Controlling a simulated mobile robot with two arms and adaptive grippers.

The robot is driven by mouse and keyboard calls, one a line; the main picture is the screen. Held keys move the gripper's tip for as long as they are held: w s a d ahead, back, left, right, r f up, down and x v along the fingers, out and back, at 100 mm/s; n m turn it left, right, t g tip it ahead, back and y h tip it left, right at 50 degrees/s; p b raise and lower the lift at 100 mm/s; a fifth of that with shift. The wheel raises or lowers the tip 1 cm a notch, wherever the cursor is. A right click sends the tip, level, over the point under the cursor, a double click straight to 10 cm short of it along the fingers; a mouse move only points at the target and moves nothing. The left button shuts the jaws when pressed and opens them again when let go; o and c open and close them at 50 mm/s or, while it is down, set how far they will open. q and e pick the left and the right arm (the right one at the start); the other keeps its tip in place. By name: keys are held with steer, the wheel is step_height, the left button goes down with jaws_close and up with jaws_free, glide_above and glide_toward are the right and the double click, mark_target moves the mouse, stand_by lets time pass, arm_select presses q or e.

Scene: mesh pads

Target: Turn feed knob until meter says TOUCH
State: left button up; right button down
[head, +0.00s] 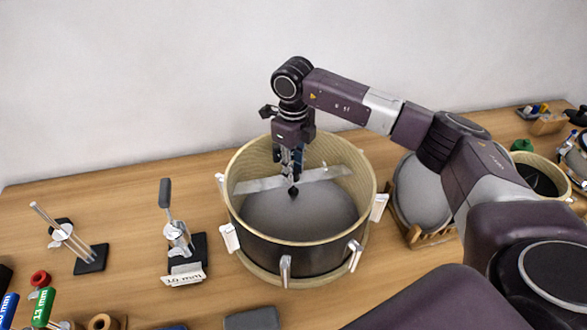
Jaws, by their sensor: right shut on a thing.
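My right gripper (291,168) reaches down into a round drum shell (300,238) with a pale wooden rim. It is shut at the middle of a flat metal bar (325,174) that spans the drum. The feed knob is hidden or too small to make out between the fingers. A small dark tip (293,191) shows just below the bar, above the grey mesh pad (300,215) inside the drum. No meter reading can be made out. My left gripper is out of view.
Two small metal stands (70,240) (180,240) are left of the drum, the nearer with a paper label. Coloured marked cylinders (44,306) lie at lower left. A round grey pad (420,195) in a wooden rack is right, partly behind my arm.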

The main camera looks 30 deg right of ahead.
steer(key=c, duration=1.9)
jaws_free()
step_height(320, 180, up, 12)
